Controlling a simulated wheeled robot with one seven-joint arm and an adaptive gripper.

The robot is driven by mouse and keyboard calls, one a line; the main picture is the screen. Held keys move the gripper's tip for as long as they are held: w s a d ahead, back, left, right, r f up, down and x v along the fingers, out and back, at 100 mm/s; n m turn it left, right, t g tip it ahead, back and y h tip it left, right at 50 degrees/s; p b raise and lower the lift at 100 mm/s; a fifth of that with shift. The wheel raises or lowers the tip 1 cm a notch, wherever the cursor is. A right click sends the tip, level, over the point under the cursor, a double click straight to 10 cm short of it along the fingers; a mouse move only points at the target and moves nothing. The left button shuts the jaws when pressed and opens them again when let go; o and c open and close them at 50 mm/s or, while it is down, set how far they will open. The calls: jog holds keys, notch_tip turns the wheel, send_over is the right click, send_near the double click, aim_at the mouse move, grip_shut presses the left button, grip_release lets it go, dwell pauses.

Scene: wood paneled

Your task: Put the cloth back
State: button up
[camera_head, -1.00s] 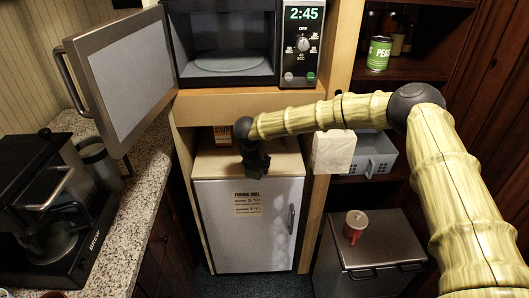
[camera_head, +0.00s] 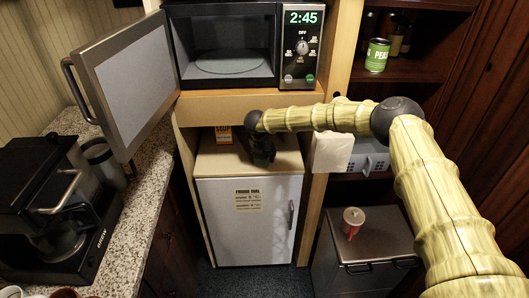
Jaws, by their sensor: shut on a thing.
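A pale, cream-white cloth (camera_head: 333,152) hangs flat against the wooden post to the right of the small fridge. My gripper (camera_head: 263,157) is dark and points down over the fridge top, left of the cloth and clearly apart from it. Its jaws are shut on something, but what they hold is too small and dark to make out. The fingertips are hard to tell from the dark gripper body.
The fridge (camera_head: 248,225) stands under a microwave (camera_head: 232,84) whose door (camera_head: 125,85) is wide open. A soup box (camera_head: 223,134) stands behind on the fridge top. A coffee maker (camera_head: 55,205) occupies the left counter.

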jog(key=shift+f, duration=0.1)
jog(key=shift+f, duration=0.15)
jog(key=o, duration=0.9)
jog(key=shift+r, duration=0.2)
jog(key=shift+s+r+b, duration=0.15)
jog(key=shift+r+b, duration=0.25)
jog(key=shift+b, duration=0.45)
jog(key=s+a+b, duration=0.1)
jog(key=s, duration=0.2)
jog(key=s+a+b, duration=0.1)
jog(key=s+a, duration=0.1)
jog(key=s, duration=0.2)
jog(key=s+a+b, duration=0.2)
jog(key=s, duration=0.2)
jog(key=shift+a+r, duration=0.15)
